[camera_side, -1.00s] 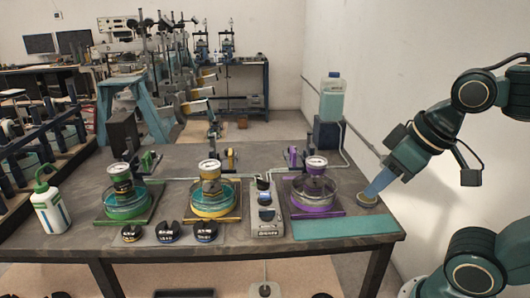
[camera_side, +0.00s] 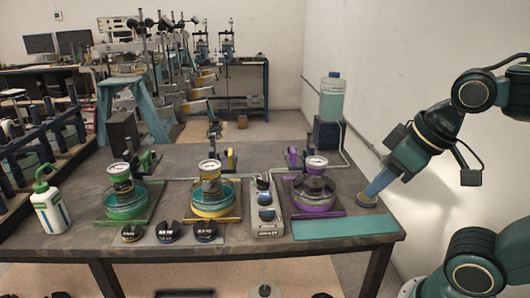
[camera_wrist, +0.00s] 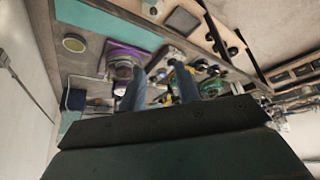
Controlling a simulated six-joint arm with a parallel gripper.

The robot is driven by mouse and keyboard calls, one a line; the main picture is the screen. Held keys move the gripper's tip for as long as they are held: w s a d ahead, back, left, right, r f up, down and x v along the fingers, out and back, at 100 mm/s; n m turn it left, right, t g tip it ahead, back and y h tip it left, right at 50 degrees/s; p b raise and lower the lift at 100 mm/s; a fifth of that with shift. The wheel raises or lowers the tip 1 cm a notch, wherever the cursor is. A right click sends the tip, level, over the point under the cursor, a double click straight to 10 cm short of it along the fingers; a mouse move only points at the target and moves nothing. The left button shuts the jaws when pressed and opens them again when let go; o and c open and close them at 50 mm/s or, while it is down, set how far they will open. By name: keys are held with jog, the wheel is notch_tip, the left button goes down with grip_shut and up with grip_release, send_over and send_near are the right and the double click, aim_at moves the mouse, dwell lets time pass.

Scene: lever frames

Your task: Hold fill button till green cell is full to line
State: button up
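The green cell (camera_side: 126,203) is a round clear dish with teal liquid on a green base, at the left of the bench. A gauge-topped part stands in it, and its fill line is too small to make out. A grey control unit (camera_side: 266,220) stands between the yellow and purple cells; I cannot tell which part is the fill button. My gripper (camera_side: 376,187) is at the bench's right end, far from the green cell and over a small round disc (camera_side: 366,201). In the wrist view its two fingers (camera_wrist: 160,68) are apart with nothing held between them.
A yellow cell (camera_side: 213,208) and a purple cell (camera_side: 318,205) stand on the bench. Several dark round pieces (camera_side: 168,232) lie at the front. A white bottle (camera_side: 49,207) is at the left, and a liquid tank (camera_side: 331,103) stands behind right. The teal mat (camera_side: 345,227) is clear.

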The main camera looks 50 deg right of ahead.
dwell(0.3)
jog(key=c, duration=0.6)
jog(key=shift+w+r, duration=0.1)
grip_shut()
jog(key=w+d+r+n+g, duration=0.1)
jog(key=w+r+n+g, duration=0.1)
jog(key=w, duration=0.6)
jog(key=w+r+n+g, duration=0.1)
jog(key=w+r+n, duration=0.15)
jog(key=w, duration=0.55)
jog(key=w+d+f+n+g, duration=0.1)
jog(key=w+f+n, duration=0.1)
jog(key=w, duration=0.4)
jog(key=w+d+f+n+g, duration=0.1)
jog(key=w+f+n, duration=0.1)
jog(key=w+f, duration=0.2)
jog(key=shift+w+g, duration=0.3)
jog(key=shift+w, duration=1.45)
jog(key=shift+n, duration=0.25)
